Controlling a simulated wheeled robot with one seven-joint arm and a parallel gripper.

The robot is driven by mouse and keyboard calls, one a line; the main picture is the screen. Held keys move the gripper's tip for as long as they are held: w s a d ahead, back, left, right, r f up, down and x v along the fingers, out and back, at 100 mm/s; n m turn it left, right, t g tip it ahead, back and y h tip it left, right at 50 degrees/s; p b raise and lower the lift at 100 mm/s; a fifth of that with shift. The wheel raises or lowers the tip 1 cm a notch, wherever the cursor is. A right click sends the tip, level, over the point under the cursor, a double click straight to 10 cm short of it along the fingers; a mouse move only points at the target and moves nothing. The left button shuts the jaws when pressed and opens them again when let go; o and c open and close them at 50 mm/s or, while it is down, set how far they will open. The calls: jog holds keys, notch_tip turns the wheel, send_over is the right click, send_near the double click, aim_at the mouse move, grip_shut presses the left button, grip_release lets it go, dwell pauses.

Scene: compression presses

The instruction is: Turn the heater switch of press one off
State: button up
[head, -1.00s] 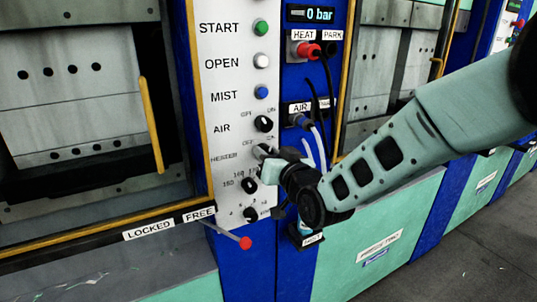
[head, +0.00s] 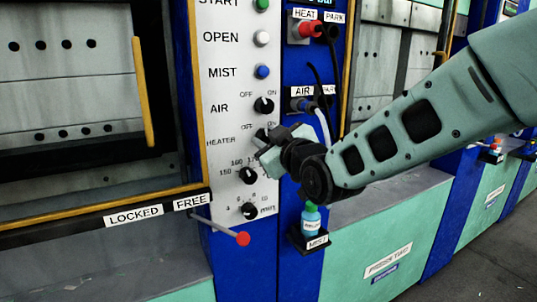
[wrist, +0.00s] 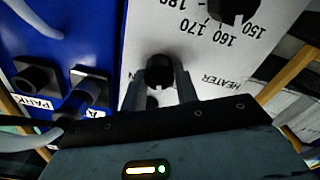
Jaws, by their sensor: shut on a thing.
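The heater switch (head: 262,135) is a dark knob on press one's white control panel (head: 212,180), beside the HEATER label and below OFF and ON marks. In the head view my gripper (head: 266,146) covers most of it. In the upside-down wrist view, my gripper's two fingers (wrist: 160,82) stand on either side of the dark switch knob (wrist: 159,68) and are closed on it. The HEATER label is beside them there. Which mark the switch points to is hidden.
The AIR switch (head: 263,105) is just above, and the temperature knob (head: 248,175) and the timer knob (head: 249,210) are below. A red-tipped lever (head: 242,238) sticks out at lower left. Hoses and a blue bottle (head: 311,218) are right of the panel.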

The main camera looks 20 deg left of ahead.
jog(key=shift+f+n+b, duration=0.1)
jog(key=shift+n+b, duration=1.2)
jog(key=shift+n, duration=0.3)
jog(key=o, duration=1)
jog(key=b+v, duration=0.3)
jog(key=v, duration=1.4)
jog(key=shift+s+d, duration=0.1)
jog(key=shift+s, duration=0.15)
